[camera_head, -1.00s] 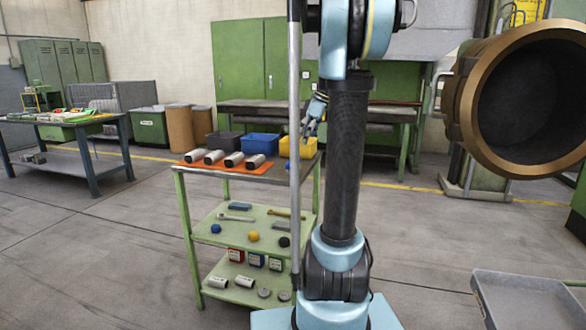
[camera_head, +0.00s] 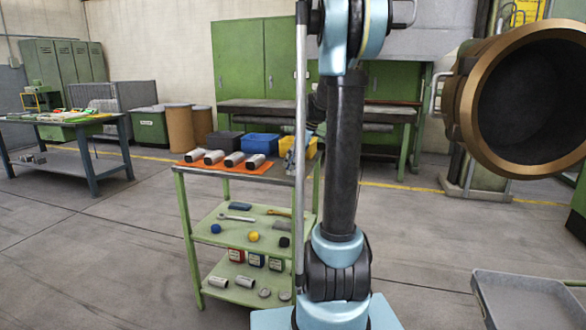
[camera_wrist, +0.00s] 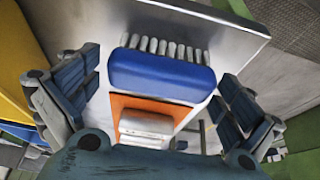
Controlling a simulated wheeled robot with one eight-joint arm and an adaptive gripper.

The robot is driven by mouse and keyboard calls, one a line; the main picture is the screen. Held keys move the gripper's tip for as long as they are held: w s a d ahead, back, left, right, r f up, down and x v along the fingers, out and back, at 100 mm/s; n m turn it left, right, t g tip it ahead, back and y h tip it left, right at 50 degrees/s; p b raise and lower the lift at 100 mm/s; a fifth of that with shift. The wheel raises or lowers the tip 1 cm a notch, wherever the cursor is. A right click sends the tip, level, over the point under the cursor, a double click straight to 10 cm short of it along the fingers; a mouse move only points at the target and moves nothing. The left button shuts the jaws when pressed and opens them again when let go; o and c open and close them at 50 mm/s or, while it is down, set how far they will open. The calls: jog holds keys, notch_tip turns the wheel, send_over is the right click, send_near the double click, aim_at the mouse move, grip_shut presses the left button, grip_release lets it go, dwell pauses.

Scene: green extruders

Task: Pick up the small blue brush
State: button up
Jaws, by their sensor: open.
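The small blue brush (camera_wrist: 160,76) lies on the grey cart top in the wrist view, its pale bristles pointing to the top of the picture. My gripper (camera_wrist: 158,92) is open, with one dark blue finger on each side of the brush. Both fingers look apart from it, and nothing is held. In the head view my gripper (camera_head: 290,160) is low over the right end of the cart's top, partly behind my arm. The brush cannot be made out there.
The green cart (camera_head: 184,215) holds several white cylinders on an orange mat (camera_head: 196,167), with black, blue (camera_head: 260,143) and yellow bins (camera_head: 312,147) behind. The mat and one cylinder (camera_wrist: 147,123) lie close to the brush. Lower shelves hold tools and balls.

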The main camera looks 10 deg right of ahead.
jog(key=shift+f, duration=0.1)
jog(key=shift+c, duration=0.6)
jog(key=c, duration=0.8)
notch_tip(320, 180, up, 10)
jog(key=shift+r, duration=0.1)
